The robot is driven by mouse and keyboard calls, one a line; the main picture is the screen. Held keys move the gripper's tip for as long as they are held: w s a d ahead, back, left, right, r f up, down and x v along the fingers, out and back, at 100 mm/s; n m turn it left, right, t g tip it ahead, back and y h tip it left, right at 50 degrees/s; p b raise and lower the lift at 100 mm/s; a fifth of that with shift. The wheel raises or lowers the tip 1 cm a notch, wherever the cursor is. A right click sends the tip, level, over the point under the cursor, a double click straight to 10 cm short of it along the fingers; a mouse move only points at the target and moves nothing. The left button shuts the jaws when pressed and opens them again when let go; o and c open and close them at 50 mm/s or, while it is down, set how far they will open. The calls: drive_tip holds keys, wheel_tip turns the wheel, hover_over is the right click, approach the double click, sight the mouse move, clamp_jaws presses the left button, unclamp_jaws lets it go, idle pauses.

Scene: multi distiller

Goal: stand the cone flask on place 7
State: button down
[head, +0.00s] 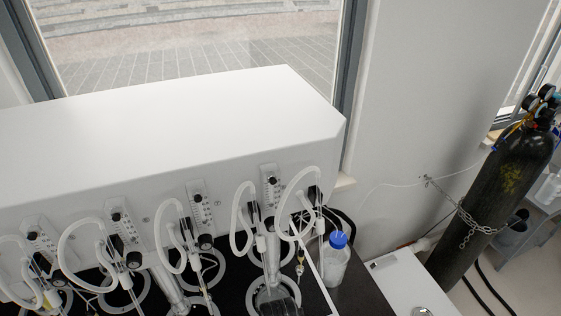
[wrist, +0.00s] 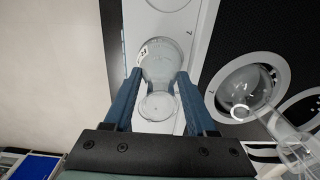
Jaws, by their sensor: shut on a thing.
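A clear glass cone flask (wrist: 160,62) is between the two blue fingers of my gripper (wrist: 158,76) in the wrist view. The fingers are closed against its sides, and its round mouth (wrist: 158,106) faces the camera. Behind the flask is a white strip (wrist: 181,40) with ring outlines and a small mark that looks like a 7. I cannot tell whether the flask touches the strip. My gripper is not clearly visible in the head view.
A round glass vessel (wrist: 243,90) sits in a white ring right of the flask. In the head view, a white distiller (head: 170,130) with tubes stands by the window. A blue-capped bottle (head: 335,262) and a chained gas cylinder (head: 490,200) stand to the right.

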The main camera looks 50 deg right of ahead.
drive_tip(key=shift+f, duration=0.15)
drive_tip(key=shift+c, duration=1)
unclamp_jaws()
wheel_tip(320, 180, up, 12)
drive_tip(key=shift+b, duration=0.35)
